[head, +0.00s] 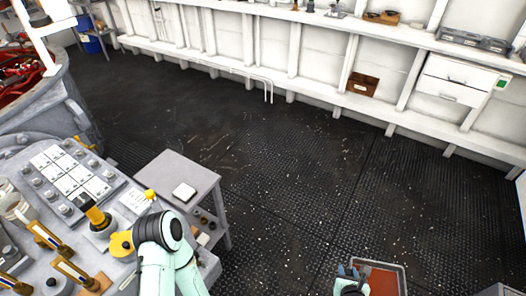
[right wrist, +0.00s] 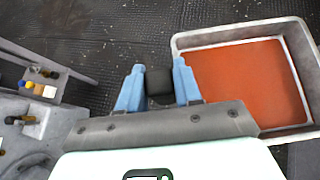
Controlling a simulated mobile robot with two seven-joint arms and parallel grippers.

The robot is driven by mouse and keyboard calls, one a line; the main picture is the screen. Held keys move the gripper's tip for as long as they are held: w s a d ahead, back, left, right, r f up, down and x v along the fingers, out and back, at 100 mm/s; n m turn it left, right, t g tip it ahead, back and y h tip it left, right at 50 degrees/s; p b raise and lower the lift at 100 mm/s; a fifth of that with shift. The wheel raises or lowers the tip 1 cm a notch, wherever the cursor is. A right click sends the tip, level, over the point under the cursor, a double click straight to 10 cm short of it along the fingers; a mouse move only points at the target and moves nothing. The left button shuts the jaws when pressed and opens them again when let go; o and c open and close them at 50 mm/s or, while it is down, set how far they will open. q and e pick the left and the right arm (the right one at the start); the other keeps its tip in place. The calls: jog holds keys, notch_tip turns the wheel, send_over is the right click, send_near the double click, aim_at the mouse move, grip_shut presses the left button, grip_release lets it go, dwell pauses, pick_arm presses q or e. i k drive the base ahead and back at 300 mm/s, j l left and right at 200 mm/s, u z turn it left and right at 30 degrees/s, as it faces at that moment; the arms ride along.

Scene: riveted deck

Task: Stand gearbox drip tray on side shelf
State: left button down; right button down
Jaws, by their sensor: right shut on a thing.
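The gearbox drip tray (head: 401,272) is a shallow grey-rimmed tray with an orange-red inside, at the bottom edge of the head view. It fills the right of the right wrist view (right wrist: 180,42). My right gripper (head: 350,272) is at the tray's left side. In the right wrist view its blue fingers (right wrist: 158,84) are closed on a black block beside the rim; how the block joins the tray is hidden. A grey stand with a flat top (head: 165,172) and a lower shelf, perhaps the side shelf, stands at left. My left gripper is not visible.
A white pad (head: 184,192) lies on the stand's top, with small items on its lower level. A grey control panel (head: 60,215) with knobs and levers fills the lower left. Dark riveted floor (head: 300,190) is open up to white wall shelving (head: 300,75) holding a brown box (head: 362,84).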

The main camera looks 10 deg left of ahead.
aim_at(165, 169)
jog(key=i+l, duration=0.1)
jog(key=i, duration=2.8)
jog(key=j+u, duration=0.1)
jog(key=u, duration=4.05)
jog(key=i+j, duration=0.15)
